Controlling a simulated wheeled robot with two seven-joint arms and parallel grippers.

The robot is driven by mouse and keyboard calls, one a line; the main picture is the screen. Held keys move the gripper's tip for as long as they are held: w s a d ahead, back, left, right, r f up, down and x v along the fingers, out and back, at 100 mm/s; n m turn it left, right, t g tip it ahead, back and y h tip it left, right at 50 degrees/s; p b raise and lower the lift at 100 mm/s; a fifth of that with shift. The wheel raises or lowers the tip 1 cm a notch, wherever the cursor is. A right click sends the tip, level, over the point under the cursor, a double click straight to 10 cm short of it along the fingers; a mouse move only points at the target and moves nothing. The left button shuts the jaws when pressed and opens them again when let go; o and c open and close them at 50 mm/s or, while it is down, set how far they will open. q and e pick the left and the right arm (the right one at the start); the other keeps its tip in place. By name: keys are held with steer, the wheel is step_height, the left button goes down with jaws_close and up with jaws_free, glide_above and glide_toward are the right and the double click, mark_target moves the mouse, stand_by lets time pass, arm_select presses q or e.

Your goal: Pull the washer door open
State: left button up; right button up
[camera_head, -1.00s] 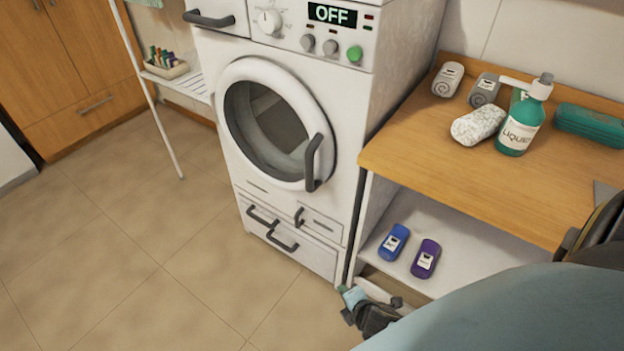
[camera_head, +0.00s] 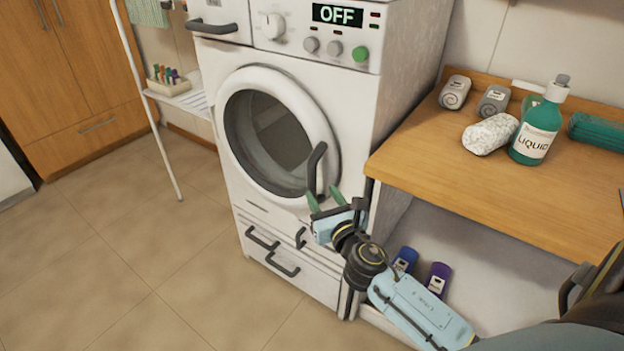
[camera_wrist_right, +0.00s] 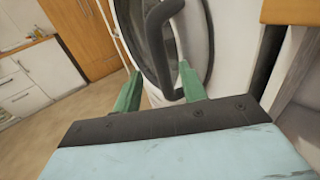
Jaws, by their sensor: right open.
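The washer (camera_head: 345,95) stands at the centre of the head view, its display reading OFF. Its round white door (camera_head: 245,78) with dark glass looks shut. The dark curved door handle (camera_head: 316,168) is on the door's right side. My right gripper (camera_head: 324,197) is open, its green fingers just below the handle's lower end. In the right wrist view, the handle (camera_wrist_right: 163,50) lies ahead between the spread green fingers (camera_wrist_right: 158,88). I cannot tell whether the fingers touch it. My left gripper is not in view.
A wooden table (camera_head: 420,150) with a green liquid bottle (camera_head: 537,130) and rolled towels stands right of the washer. Blue and purple containers (camera_head: 438,278) sit on its lower shelf. A white rack (camera_head: 135,80) stands left. The floor in front is clear.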

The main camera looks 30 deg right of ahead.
mark_target(314, 182)
steer(key=w, duration=0.3)
steer(key=w+d, duration=0.1)
steer(key=w, duration=0.2)
steer(key=shift+b, duration=0.35)
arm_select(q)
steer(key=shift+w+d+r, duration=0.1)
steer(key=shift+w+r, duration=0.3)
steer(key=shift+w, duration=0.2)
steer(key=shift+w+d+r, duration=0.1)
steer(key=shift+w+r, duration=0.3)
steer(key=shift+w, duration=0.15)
arm_select(e)
steer(key=shift+w+d, duration=0.2)
steer(key=shift+w, duration=0.45)
jaws_close()
